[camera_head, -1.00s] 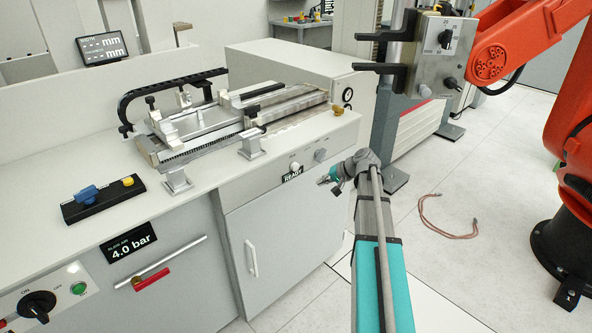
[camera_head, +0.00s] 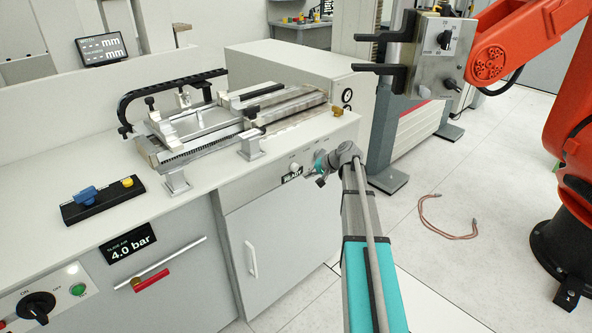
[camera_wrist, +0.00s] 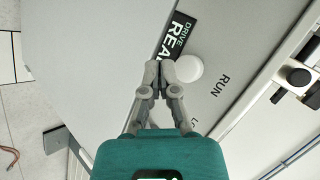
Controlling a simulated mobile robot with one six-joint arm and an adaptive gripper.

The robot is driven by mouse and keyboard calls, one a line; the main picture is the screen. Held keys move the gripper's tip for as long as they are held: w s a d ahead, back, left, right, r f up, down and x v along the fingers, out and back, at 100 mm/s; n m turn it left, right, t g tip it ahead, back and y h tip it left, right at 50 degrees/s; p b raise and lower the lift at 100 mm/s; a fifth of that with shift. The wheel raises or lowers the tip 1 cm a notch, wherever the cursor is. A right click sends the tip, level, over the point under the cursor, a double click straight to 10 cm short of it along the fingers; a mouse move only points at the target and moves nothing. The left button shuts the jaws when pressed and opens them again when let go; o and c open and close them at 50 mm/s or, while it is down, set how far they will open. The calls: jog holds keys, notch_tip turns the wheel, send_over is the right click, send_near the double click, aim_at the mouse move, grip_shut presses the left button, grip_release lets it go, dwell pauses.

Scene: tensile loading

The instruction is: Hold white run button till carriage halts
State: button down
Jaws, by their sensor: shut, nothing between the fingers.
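The white round run button (camera_wrist: 189,68) sits on the front panel of the bench, beside the word RUN in the wrist view. In the head view the button (camera_head: 294,167) shows just above the dark READY display (camera_head: 291,176). My gripper (camera_wrist: 160,69) is shut and empty, its fingertips overlapping the button's left edge in the wrist view. I cannot tell whether they touch it. In the head view my gripper (camera_head: 308,175) is close to the panel, just right of the button. The metal carriage assembly (camera_head: 205,122) lies on the bench top.
A black control block (camera_head: 104,203) with blue and yellow knobs sits at the bench's left. An orange robot arm (camera_head: 537,38) stands at the right. A reddish cable (camera_head: 445,230) lies on the floor. Open floor lies right of the bench.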

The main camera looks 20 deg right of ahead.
aim_at(295, 171)
jog(key=shift+w+a, duration=0.2)
jog(key=shift+w, duration=0.35)
jog(key=shift+w+a, duration=0.2)
jog(key=shift+w, duration=0.35)
jog(key=shift+w, duration=0.1)
dwell(0.7)
jog(key=shift+w+a, duration=0.15)
jog(key=shift+w, duration=0.15)
jog(key=shift+w+a, duration=0.2)
jog(key=shift+w, duration=0.3)
dwell(5.3)
